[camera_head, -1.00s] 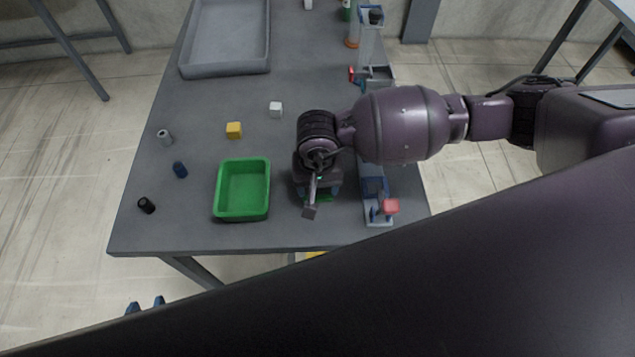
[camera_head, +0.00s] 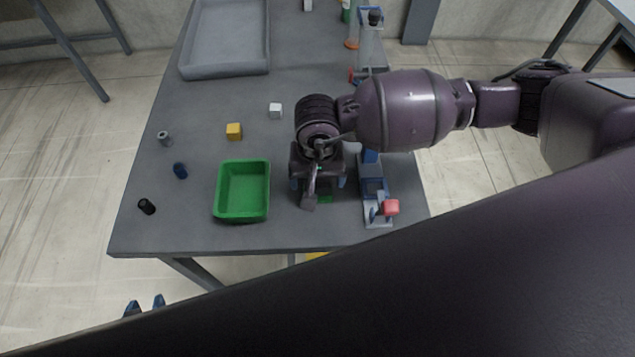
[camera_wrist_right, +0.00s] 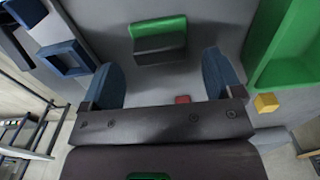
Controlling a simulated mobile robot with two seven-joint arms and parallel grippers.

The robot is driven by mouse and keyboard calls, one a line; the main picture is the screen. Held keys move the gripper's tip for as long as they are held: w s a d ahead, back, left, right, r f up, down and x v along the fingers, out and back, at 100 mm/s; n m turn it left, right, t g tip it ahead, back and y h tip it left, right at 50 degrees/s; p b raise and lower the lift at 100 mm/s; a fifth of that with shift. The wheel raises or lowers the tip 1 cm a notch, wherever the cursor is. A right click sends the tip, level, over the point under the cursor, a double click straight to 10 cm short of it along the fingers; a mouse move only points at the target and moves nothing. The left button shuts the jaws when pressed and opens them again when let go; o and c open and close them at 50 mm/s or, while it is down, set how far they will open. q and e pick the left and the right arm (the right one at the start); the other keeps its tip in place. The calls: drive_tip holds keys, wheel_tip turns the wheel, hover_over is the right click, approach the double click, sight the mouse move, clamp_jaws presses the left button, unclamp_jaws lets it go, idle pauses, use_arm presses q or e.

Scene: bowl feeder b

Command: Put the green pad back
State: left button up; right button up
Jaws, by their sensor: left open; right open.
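The green pad (camera_head: 325,199) lies on the table beneath and just in front of my right gripper, mostly hidden by it in the head view. In the right wrist view the pad (camera_wrist_right: 158,25) shows beyond the fingertips, with a dark grey block (camera_wrist_right: 160,48) against it. My right gripper (camera_head: 318,184) points down, open, with nothing between its blue fingers; these also show in the wrist view (camera_wrist_right: 163,78). My left gripper (camera_head: 146,305) is open and empty at the lower left, off the table's front edge.
A grey tray (camera_head: 183,72) is behind.

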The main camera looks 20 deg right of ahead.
sight(317, 185)
wheel_tip(317, 185, up, 8)
drive_tip(key=shift+r, duration=0.25)
idle(0.6)
